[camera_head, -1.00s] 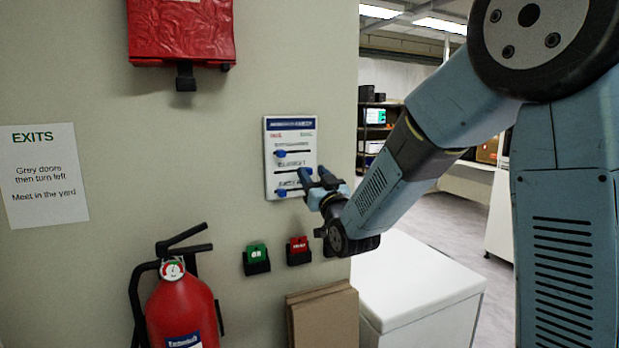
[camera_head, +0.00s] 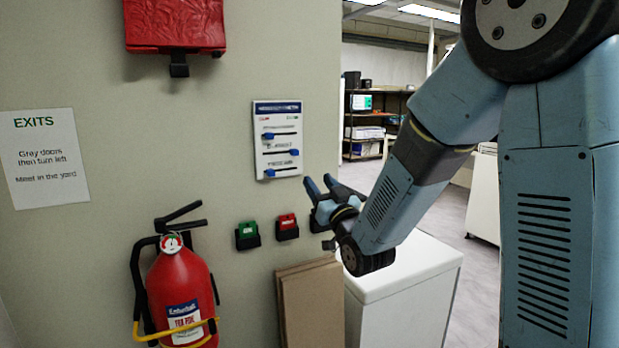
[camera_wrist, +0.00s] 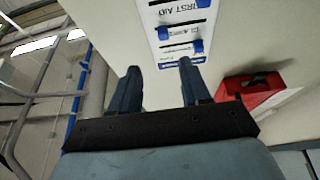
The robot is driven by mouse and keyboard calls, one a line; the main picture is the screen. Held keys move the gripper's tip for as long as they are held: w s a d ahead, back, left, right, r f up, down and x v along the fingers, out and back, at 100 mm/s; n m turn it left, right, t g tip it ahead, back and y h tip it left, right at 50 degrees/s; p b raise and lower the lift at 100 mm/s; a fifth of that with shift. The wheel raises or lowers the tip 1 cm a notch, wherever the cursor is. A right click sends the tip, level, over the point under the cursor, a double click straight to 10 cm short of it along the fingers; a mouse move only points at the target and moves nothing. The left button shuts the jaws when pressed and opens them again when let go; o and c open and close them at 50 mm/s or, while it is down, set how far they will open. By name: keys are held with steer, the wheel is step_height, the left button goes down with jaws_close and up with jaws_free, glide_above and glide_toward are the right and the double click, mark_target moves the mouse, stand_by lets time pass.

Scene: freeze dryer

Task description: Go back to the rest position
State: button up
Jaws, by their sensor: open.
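My gripper (camera_head: 319,183) is open and empty, just right of the lower edge of a white slider panel (camera_head: 291,124) on the wall. The panel has a blue header and three blue knobs: the top knob (camera_head: 268,136) and bottom knob (camera_head: 268,172) are at left, the middle knob (camera_head: 295,153) at right. In the wrist view the spread fingers (camera_wrist: 159,66) show with a gap between them, and the panel (camera_wrist: 180,28) appears upside down beyond them. I see no contact with the panel.
Below the panel are a green switch (camera_head: 247,232) and a red switch (camera_head: 287,223). A fire extinguisher (camera_head: 180,285) hangs lower left, a red case (camera_head: 175,25) above. Brown boards (camera_head: 312,300) lean beside a white cabinet (camera_head: 410,270). Open floor lies at right.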

steer(key=shift+v, duration=0.8)
steer(key=s+d+m+g+h, duration=0.2)
steer(key=s+d+g+h, duration=0.15)
steer(key=d, duration=0.25)
steer(key=s+d+m+g+h, duration=0.1)
steer(key=s+d+g+h, duration=0.2)
steer(key=d, duration=0.4)
steer(key=s+d+f+m+g+h, duration=0.1)
steer(key=s+d+g, duration=0.2)
steer(key=s, duration=0.7)
steer(key=s+d+f+m+g+h, duration=0.1)
steer(key=s+d+g, duration=0.3)
steer(key=s, duration=0.7)
steer(key=shift+s+f+g+h, duration=0.3)
steer(key=shift+f+g+h, duration=0.2)
steer(key=shift+g, duration=0.15)
